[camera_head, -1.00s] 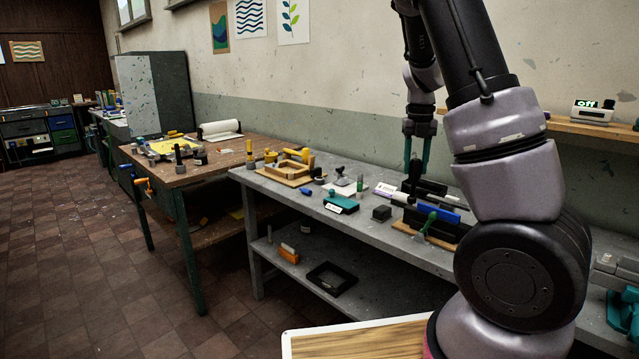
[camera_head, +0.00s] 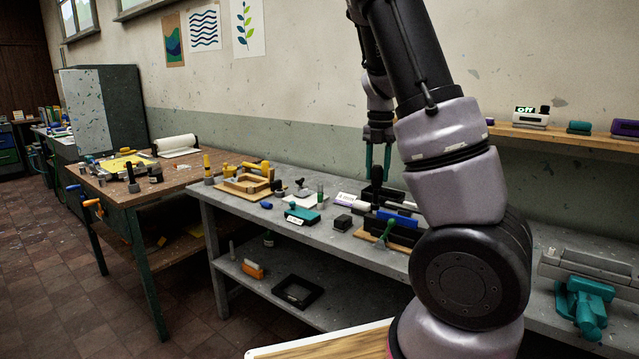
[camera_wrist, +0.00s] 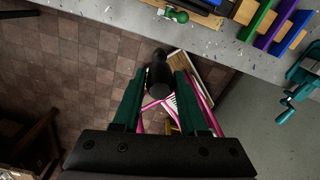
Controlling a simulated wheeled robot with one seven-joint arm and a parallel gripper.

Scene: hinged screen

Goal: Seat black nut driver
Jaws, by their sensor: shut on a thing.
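My gripper (camera_head: 378,160) hangs over the back of the grey workbench in the head view, its teal fingers pointing down. In the wrist view my gripper (camera_wrist: 160,92) is shut on the black nut driver (camera_wrist: 158,74), whose dark rounded body lies between the fingers. In the head view a dark piece (camera_head: 376,176) shows at the fingertips; its lower part merges with dark things behind. A rack with a blue bar (camera_head: 398,219) and black parts stands on a wooden board below the gripper. No empty seat can be made out. My arm covers the bench to the right.
A green-handled tool (camera_head: 386,232) lies at the rack's front; it also shows in the wrist view (camera_wrist: 177,15). A dark block (camera_head: 343,222) and a teal holder (camera_head: 302,216) stand to the left. A teal vise (camera_head: 582,300) is at the right. A shelf (camera_head: 570,135) runs along the wall.

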